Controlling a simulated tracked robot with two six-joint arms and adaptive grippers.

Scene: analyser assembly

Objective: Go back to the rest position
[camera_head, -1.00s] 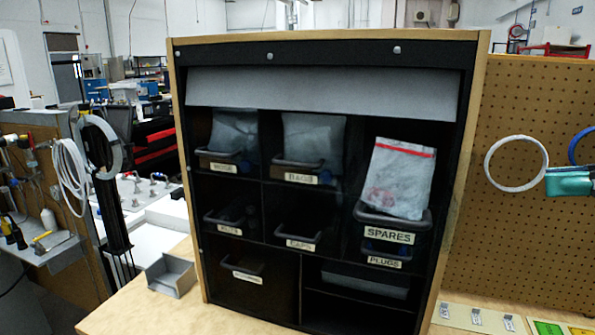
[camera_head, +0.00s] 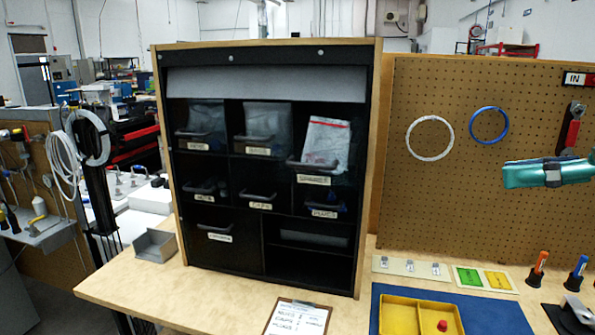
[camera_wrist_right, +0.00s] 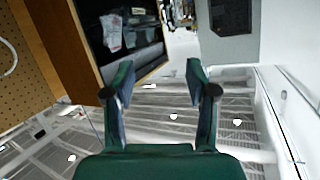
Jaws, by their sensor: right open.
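My right gripper (camera_head: 540,173) is teal and shows at the right edge of the head view, in front of the pegboard. In the right wrist view its two fingers (camera_wrist_right: 155,82) are spread wide with nothing between them. My left gripper is in neither view. The black cabinet (camera_head: 372,100) with a wooden frame stands apart from the gripper, to its left. It holds several labelled bins, and a bag with a red stripe (camera_head: 326,142) stands in the one at the right.
On the bench (camera_head: 130,285) are a clipboard (camera_head: 298,318), a yellow tray (camera_head: 398,318) on a blue mat (camera_head: 505,318), and orange (camera_head: 537,268) and blue (camera_head: 577,273) handled tools. A white ring (camera_head: 410,140) and a blue ring (camera_head: 473,135) hang on the pegboard (camera_head: 400,180).

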